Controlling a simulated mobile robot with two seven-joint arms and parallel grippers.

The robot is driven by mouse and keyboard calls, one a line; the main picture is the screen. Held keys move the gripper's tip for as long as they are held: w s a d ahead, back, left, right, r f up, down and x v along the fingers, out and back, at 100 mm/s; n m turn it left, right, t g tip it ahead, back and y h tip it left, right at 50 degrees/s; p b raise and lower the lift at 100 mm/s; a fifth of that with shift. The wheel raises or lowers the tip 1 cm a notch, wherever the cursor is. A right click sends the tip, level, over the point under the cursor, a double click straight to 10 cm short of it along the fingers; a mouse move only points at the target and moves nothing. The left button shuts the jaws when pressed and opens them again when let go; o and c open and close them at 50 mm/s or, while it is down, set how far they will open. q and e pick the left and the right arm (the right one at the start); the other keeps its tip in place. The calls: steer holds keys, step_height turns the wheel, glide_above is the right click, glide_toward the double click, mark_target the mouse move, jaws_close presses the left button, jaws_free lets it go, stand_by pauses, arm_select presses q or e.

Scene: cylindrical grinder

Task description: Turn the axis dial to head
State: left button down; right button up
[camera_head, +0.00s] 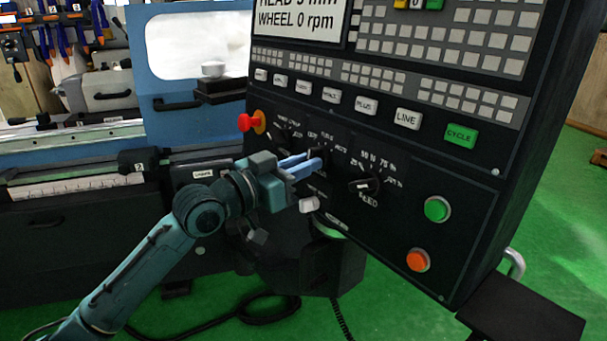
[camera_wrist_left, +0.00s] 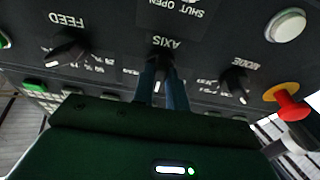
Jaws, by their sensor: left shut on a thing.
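The axis dial (camera_wrist_left: 161,60) is a small black knob under the AXIS lettering, which is upside down in the left wrist view. In the head view the dial (camera_head: 322,153) sits on the black control panel and is mostly hidden by my fingers. My left gripper (camera_head: 315,162) has its two blue fingers on either side of the dial and is shut on it. The fingers also show around the dial in the left wrist view (camera_wrist_left: 162,80). The dial's pointer and setting cannot be read. My right gripper is not in view.
The feed dial (camera_head: 365,186) is right of the axis dial, and the mode dial (camera_wrist_left: 236,83) is on its other side. A red emergency knob (camera_head: 245,122), a green button (camera_head: 437,209) and an orange button (camera_head: 418,260) stick out. The screen (camera_head: 300,18) shows HEAD and WHEEL lines.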

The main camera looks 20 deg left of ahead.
arm_select(q)
steer(key=m, duration=0.1)
steer(key=m+b, duration=0.1)
steer(key=m, duration=0.1)
steer(key=shift+w+a+m+g+h, duration=0.1)
steer(key=shift+a+m+g+h, duration=0.1)
steer(key=shift+m+g+h, duration=0.15)
steer(key=shift+m, duration=0.45)
steer(key=m, duration=0.2)
steer(key=m+g+h, duration=0.1)
steer(key=m, duration=0.1)
steer(key=shift+r, duration=0.25)
steer(key=shift+m, duration=0.4)
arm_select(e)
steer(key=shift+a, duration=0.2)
arm_select(q)
steer(key=shift+m, duration=0.3)
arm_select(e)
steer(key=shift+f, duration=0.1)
arm_select(q)
steer(key=c, duration=1.4)
jaws_free()
steer(key=shift+f, duration=0.1)
